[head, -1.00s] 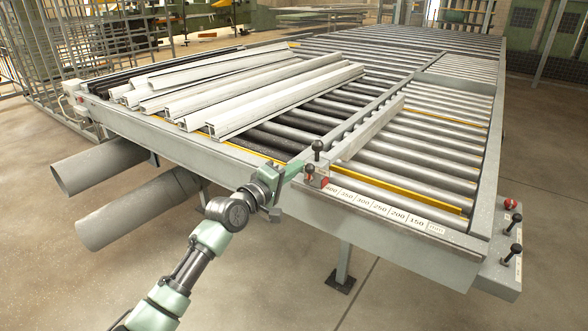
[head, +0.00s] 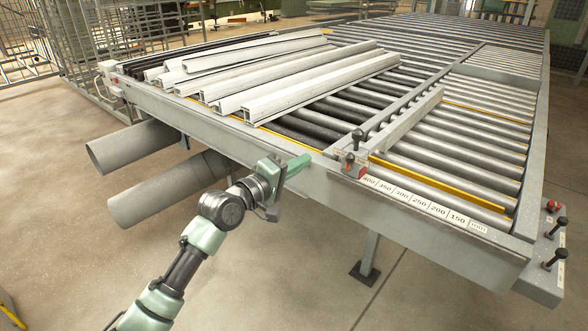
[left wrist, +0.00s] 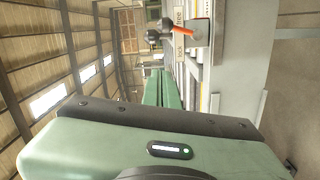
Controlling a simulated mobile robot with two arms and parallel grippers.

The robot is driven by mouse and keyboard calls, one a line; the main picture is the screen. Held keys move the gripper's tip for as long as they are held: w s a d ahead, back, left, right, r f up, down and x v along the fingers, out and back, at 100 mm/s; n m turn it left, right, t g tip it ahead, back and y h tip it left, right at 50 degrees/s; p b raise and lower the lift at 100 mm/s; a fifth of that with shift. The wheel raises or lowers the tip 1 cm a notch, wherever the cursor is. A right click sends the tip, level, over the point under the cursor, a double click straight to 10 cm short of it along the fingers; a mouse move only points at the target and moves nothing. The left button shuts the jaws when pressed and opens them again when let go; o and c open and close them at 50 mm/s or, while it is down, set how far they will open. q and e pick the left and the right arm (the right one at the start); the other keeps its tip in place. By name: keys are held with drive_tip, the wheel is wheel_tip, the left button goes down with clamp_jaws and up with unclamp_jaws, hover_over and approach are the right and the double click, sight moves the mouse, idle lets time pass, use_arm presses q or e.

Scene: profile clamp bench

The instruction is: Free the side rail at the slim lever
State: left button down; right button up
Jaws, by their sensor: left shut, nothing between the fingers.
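The side rail (head: 408,121) is a long grey bar lying across the rollers. At its near end, on the bench's front edge, two levers with black ball knobs stand close together: a rear one (head: 357,134) and a front one (head: 349,159). I cannot tell for sure which is slimmer. In the left wrist view dark knobs (left wrist: 154,37) show beside an orange-red bar (left wrist: 181,32) and plates lettered lock (left wrist: 179,48) and free (left wrist: 179,12). My left gripper (head: 306,161) is shut and empty, left of the levers and apart from them. My right gripper is out of view.
White profiles (head: 300,88) lie on the rollers at the back left. A scale strip (head: 420,200) runs along the front edge, right of a red part (head: 361,170). More black-knobbed levers (head: 555,258) stand at the right corner. Grey tubes (head: 165,190) jut out below the bench.

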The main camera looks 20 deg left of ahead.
use_arm(q)
drive_tip(key=shift+v, duration=1.15)
